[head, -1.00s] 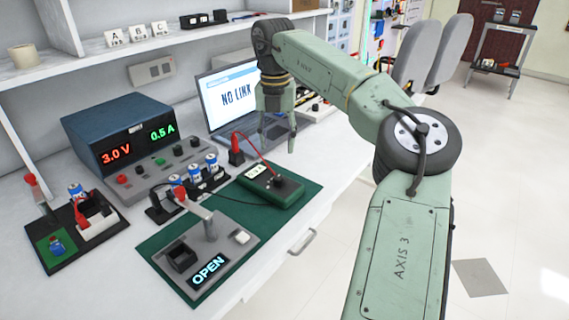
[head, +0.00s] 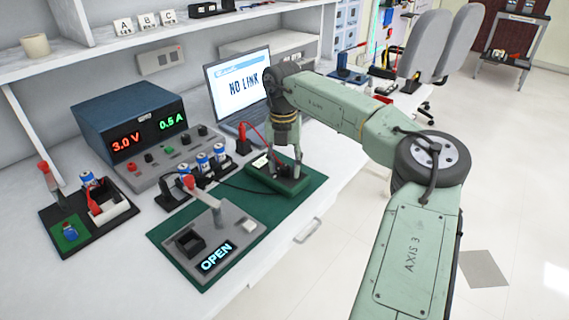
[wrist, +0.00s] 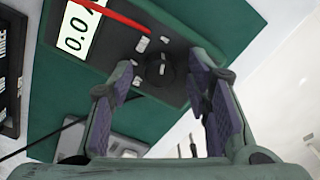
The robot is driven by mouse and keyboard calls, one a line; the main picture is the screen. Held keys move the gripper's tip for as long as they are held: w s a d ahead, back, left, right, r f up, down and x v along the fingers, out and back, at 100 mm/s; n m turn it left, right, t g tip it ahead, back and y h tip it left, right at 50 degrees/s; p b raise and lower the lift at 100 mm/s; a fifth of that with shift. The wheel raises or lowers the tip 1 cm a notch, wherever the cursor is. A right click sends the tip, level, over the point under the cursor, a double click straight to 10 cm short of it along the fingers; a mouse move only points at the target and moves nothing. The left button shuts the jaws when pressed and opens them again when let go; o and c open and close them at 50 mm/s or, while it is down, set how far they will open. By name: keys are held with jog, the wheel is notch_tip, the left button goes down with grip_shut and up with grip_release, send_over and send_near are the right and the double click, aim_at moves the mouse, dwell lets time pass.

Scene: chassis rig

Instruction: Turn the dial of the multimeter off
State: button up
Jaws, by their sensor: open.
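The multimeter (head: 262,179) is a green-edged dark box lying on the green mat (head: 308,187) on the bench. In the wrist view, the multimeter (wrist: 128,36) shows a display (wrist: 80,30) reading about 0.0, partly cut off, and a round black dial (wrist: 157,70). My gripper (head: 287,171) points down over the multimeter's dial end. In the wrist view, my gripper (wrist: 160,82) is open, with its fingers on either side of the dial and nothing between them that I can see held. Whether the fingers touch the dial is unclear.
A switch box (head: 240,240) marked OPEN stands at the mat's front. A blue power supply (head: 130,115) reads 3.0 V and 0.5 A. A laptop (head: 235,90) showing NO LINK stands behind. A red lead (head: 252,130) runs to the multimeter.

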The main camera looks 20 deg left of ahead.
grip_shut()
dwell(0.5)
